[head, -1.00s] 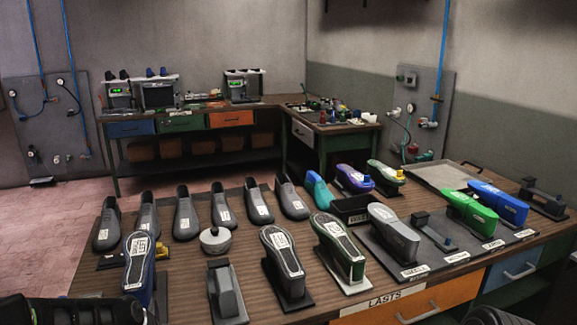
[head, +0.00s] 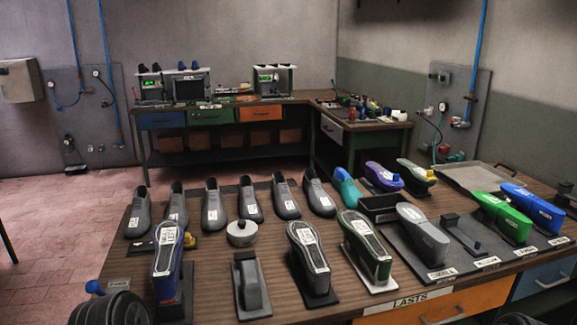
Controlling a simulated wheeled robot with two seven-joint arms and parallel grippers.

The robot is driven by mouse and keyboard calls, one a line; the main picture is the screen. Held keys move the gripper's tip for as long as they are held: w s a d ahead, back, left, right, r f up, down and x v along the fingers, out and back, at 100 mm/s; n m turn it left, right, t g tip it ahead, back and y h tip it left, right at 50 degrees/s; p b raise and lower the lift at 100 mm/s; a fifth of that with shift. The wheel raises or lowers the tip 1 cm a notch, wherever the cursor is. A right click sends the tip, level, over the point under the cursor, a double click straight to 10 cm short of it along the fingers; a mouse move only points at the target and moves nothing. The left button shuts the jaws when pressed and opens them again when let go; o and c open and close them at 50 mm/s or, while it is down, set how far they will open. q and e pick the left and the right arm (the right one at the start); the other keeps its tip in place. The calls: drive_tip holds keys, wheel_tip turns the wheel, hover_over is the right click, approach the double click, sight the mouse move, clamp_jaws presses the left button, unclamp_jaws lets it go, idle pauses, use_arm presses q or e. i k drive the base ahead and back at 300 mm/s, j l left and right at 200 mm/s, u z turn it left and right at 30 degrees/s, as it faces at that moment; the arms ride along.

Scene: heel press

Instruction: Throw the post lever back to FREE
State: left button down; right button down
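A lever with a blue ball knob (head: 95,287) sticks out to the left at the near-left corner of the bench, by a dark post under a blue last (head: 167,258). A small label plate (head: 118,283) lies beside it, too small to read. Another low stand with a blue knob (head: 477,245) is on the dark mat at the right. I cannot tell from labels which position either lever is in. Dark ribbed parts of my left arm show at the lower left, close to the left knob. A bit of my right arm shows at the bottom right. Neither gripper's fingers are in view.
The wooden bench (head: 330,278) carries several grey shoes in a row, black and green lasts on stands, and a round grey weight (head: 241,232). A dark mat (head: 430,258) at right holds more lasts. Open floor (head: 50,235) lies left of the bench.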

sight(93, 286)
drive_tip(key=u, duration=1.45)
